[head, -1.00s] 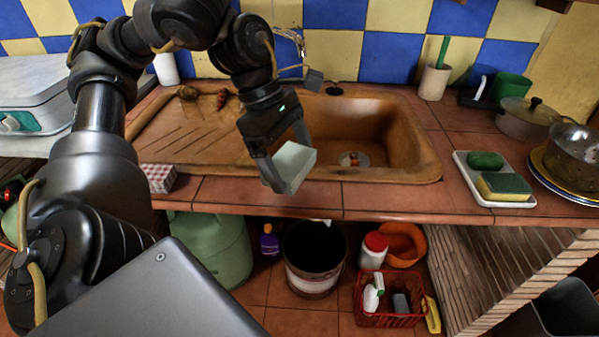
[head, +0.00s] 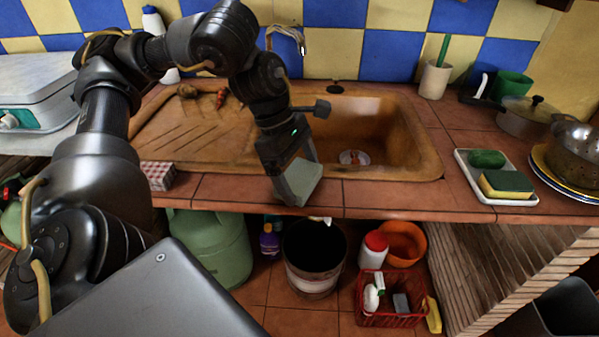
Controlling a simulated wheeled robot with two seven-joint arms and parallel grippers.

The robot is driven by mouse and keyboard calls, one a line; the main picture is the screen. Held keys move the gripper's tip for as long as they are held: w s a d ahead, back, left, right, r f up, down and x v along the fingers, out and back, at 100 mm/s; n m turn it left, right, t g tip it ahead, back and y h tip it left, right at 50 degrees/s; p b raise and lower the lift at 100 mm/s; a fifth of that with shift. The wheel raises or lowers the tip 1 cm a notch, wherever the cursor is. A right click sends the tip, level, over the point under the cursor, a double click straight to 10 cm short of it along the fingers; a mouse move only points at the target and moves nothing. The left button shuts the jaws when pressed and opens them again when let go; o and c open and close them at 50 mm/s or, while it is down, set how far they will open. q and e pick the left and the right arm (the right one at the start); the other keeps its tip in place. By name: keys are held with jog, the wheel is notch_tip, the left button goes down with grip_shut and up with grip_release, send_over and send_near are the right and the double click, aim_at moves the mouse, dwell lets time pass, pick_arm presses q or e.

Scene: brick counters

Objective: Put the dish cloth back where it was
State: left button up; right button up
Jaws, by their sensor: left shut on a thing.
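My left gripper (head: 285,178) is shut on a pale grey-green flat slab (head: 302,181), held tilted at the front edge of the counter before the sink. This slab may be the folded dish cloth; its make is too plain to be sure. Whether it touches the counter cannot be told. A red-and-white checked folded block (head: 158,175), cloth-like, lies at the counter's front edge left of the gripper. My right gripper is not in view.
The brown sink (head: 400,150) lies behind the gripper, with its ribbed drainboard (head: 185,140) to the left. A white tray (head: 515,201) holds a sponge (head: 506,184) and a green bar (head: 487,158). A black bucket (head: 312,262) and a red basket (head: 390,318) stand below.

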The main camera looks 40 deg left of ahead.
aim_at(288, 171)
pick_arm(q)
jog(key=shift+f, duration=0.35)
jog(key=o, duration=0.6)
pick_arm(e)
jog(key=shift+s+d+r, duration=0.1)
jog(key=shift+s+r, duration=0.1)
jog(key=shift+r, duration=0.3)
pick_arm(q)
jog(key=shift+r, duration=0.4)
jog(key=p+v, duration=0.1)
jog(key=v, duration=0.5)
jog(key=shift+a+r+p, duration=0.1)
jog(key=shift+r+p, duration=0.25)
jog(key=shift+a+r, duration=0.2)
jog(key=shift+r, duration=0.1)
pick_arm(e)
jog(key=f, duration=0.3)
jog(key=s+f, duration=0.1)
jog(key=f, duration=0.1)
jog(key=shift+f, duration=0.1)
